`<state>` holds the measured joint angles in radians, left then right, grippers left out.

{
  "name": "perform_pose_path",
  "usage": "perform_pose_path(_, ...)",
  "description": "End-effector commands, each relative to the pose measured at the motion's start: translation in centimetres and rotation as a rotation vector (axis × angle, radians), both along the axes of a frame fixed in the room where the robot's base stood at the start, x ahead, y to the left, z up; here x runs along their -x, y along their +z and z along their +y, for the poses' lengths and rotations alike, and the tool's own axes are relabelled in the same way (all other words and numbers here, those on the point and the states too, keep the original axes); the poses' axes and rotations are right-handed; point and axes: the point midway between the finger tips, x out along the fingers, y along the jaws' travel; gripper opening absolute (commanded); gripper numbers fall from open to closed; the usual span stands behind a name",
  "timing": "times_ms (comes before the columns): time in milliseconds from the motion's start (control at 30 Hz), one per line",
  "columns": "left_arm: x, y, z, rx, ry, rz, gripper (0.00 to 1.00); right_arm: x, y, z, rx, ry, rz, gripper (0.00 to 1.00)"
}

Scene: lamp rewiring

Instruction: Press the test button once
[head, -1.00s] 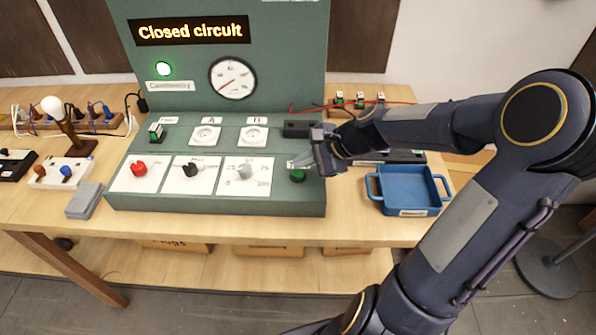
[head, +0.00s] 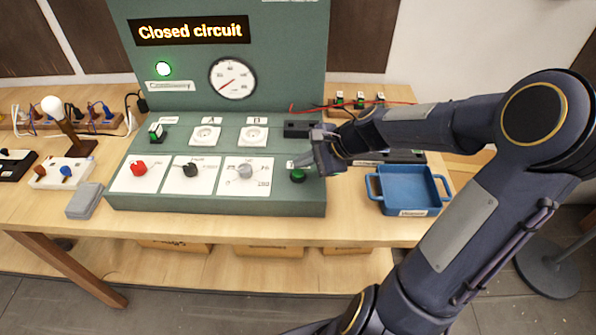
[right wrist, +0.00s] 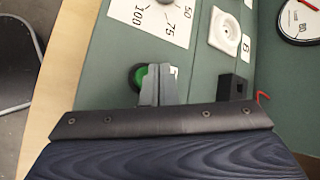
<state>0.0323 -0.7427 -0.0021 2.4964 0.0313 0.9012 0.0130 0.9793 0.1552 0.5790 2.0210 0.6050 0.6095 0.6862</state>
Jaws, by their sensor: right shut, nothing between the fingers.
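The green round test button (head: 298,175) is at the right end of the green test panel's sloped front (head: 225,205). It also shows in the right wrist view (right wrist: 137,78), partly hidden by my fingers. My right gripper (head: 304,161) is shut and empty, its fingertips just above and behind the button in the head view. In the right wrist view the closed fingers (right wrist: 158,84) overlap the button's edge. I cannot tell whether they touch it. The display (head: 190,30) reads "Closed circuit", and a green lamp (head: 164,69) is lit. My left gripper is not in view.
A red knob (head: 139,168), a black knob (head: 190,170) and a grey knob (head: 245,171) sit left of the button. Two white sockets and a dial gauge (head: 232,78) are behind them. A blue tray (head: 408,188) stands to the right. A bulb stand is at the left.

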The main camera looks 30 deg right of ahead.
Motion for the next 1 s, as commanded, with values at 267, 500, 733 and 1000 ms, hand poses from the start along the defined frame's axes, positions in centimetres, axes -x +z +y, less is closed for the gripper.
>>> perform_pose_path(267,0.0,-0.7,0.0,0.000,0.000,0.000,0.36,0.0,-0.9,0.1,-0.001,0.001,0.000,0.00)
perform_pose_path(500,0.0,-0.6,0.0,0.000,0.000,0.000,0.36,0.0,-0.8,0.0,0.000,0.000,0.000,0.00)
perform_pose_path(733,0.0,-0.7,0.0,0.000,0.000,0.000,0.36,0.0,-0.9,0.0,0.000,0.000,0.000,0.00)
perform_pose_path(1000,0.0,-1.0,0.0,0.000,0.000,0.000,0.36,0.0,-1.3,0.0,0.000,0.000,0.000,0.00)
